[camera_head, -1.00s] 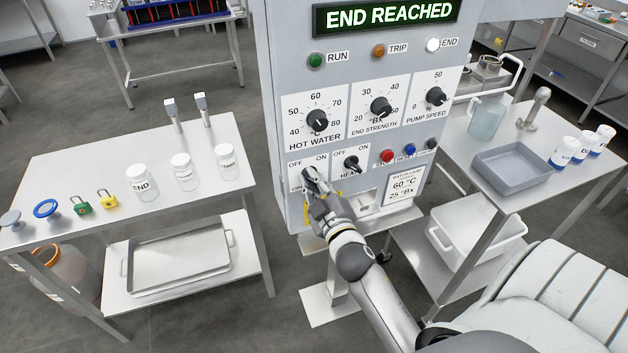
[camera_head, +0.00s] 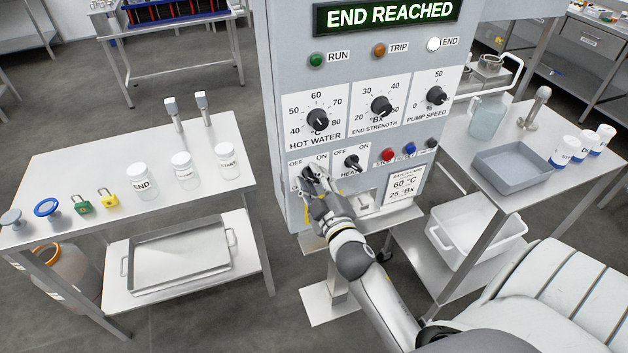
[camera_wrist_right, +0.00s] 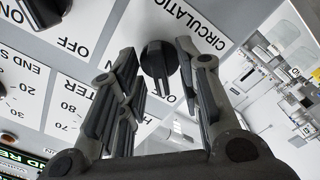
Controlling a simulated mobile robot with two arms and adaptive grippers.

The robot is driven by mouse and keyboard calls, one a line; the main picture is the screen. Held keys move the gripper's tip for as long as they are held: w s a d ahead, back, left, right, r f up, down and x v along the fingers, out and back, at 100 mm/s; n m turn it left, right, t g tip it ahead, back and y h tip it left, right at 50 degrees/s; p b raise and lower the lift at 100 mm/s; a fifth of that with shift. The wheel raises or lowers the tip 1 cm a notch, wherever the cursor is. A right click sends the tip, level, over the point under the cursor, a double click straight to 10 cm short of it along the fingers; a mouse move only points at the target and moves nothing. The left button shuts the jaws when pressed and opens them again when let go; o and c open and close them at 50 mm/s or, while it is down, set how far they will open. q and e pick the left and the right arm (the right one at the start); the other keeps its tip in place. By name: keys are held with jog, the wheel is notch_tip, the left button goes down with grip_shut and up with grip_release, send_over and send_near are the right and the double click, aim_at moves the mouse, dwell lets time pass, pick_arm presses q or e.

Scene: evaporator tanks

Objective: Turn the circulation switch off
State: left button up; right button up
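The circulation switch (camera_head: 307,172) is a black knob with OFF and ON marks at the lower left of the grey panel. It also shows in the right wrist view (camera_wrist_right: 157,62), beside its CIRCULATION label. My right gripper (camera_head: 318,186) is at this switch and partly hides it and its label in the head view. In the right wrist view the gripper (camera_wrist_right: 160,88) is open, with one finger on each side of the knob and visible gaps to it. My left gripper is out of view.
The similar heater switch (camera_head: 351,163) sits just right of the circulation switch. Red and blue buttons (camera_head: 388,154) are farther right, dials (camera_head: 318,119) above. The display (camera_head: 388,14) reads END REACHED. A table with bottles (camera_head: 182,166) stands left, one with a grey tray (camera_head: 512,163) right.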

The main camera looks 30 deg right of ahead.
jog(key=shift+s+a+f, duration=0.1)
jog(key=shift+s, duration=0.35)
jog(key=v, duration=0.6)
jog(key=shift+s, duration=0.3)
jog(key=shift+a, duration=0.1)
